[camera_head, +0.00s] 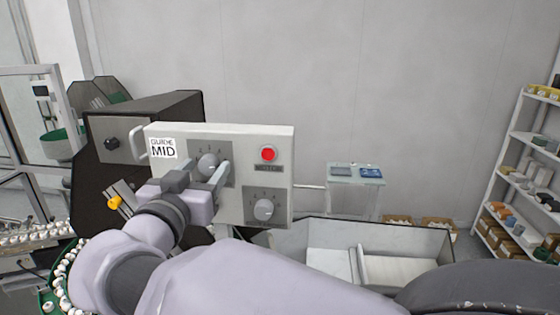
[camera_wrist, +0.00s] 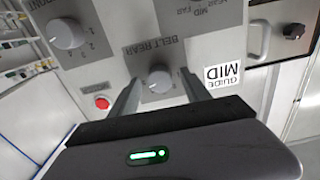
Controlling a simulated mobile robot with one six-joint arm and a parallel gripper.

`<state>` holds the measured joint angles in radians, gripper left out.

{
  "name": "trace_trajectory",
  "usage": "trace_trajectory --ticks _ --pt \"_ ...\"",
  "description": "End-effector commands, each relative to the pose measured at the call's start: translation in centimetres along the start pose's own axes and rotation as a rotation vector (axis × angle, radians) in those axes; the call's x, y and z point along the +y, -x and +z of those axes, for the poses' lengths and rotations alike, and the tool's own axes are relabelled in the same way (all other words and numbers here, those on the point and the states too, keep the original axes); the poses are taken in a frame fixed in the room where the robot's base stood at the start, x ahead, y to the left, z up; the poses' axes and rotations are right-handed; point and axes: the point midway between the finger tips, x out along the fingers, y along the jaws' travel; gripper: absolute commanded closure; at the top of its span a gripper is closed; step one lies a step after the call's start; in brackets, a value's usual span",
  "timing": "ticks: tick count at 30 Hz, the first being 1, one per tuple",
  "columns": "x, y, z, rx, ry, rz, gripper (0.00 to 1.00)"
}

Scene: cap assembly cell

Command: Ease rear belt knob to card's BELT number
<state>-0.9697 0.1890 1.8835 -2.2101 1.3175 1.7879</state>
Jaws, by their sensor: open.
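The rear belt knob (camera_head: 207,164) is a round grey knob on a dark dial plate, at the upper left of the pale control panel (camera_head: 240,145). In the wrist view this knob (camera_wrist: 159,81) stands beside the label BELT REAR. My gripper (camera_head: 202,174) is open, its fingers on either side of the knob; the wrist view shows my gripper (camera_wrist: 158,84) with a gap at each side of it. The knob's pointer setting is not clear. A white card (camera_head: 163,148) on the panel reads GUIDE MID; no BELT number is legible on it.
A second knob (camera_head: 265,209) sits at the panel's lower right, below a red button (camera_head: 268,153). A dark machine (camera_head: 185,108) stands behind the panel. A grey bin (camera_head: 405,240) and a small stand (camera_head: 356,174) are to the right.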

Motion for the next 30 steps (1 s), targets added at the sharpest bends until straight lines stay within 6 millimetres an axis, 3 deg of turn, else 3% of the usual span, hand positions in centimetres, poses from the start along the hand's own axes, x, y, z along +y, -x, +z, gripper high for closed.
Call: trace_trajectory --ticks 5,14,23,30 --pt "-0.01 0.00 0.03 0.000 0.000 0.000 0.44" --pt "0.00 0.03 0.01 0.000 0.000 0.000 0.99" --pt "0.01 0.05 0.18 0.001 0.031 -0.001 1.00" --pt "0.04 0.08 0.50 0.003 0.166 -0.001 1.00"
